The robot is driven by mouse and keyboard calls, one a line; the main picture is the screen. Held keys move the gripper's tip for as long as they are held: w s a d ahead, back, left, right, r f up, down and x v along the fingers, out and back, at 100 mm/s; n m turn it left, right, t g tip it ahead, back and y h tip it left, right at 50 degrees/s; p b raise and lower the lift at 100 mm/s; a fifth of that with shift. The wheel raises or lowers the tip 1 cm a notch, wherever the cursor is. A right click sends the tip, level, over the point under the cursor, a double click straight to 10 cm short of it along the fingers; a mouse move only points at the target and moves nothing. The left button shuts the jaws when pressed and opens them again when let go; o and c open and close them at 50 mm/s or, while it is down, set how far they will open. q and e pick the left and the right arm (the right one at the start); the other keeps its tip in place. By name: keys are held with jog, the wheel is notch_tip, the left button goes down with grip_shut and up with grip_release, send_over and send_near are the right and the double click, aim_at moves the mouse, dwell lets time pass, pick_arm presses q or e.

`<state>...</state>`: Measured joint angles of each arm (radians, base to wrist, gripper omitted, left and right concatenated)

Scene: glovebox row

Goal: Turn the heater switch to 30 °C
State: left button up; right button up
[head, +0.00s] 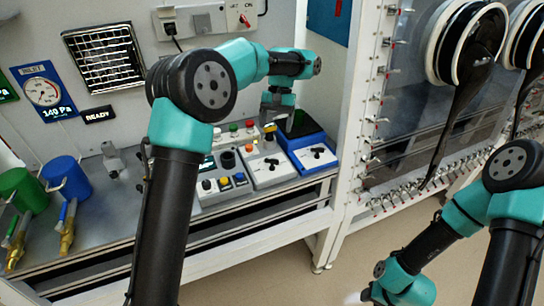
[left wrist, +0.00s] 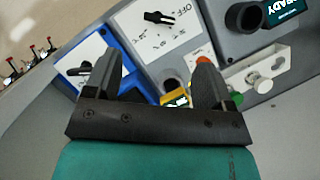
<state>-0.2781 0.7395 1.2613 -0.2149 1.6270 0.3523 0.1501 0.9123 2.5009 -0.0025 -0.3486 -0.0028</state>
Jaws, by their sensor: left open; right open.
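Two rotary switches with black knobs stand side by side on the bench: one on a white-grey panel (head: 268,168), one on a blue-framed panel (head: 318,156). I cannot read which is the heater. In the left wrist view the grey panel's knob (left wrist: 158,17) has "OFF" printed beside it, and the blue-framed panel's knob (left wrist: 80,69) lies left of the left finger. My left gripper (left wrist: 155,75) is open and empty above these panels, touching neither knob as far as I can tell.
Blue (head: 68,178) and green (head: 22,188) cylinders stand at the left. A glove-port window wall (head: 430,90) rises at the right.

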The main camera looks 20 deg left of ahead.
aim_at(272, 159)
pick_arm(q)
jog(key=x, duration=1.1)
jog(key=shift+s, duration=0.1)
jog(key=shift+c, duration=0.2)
jog(key=c, duration=0.9)
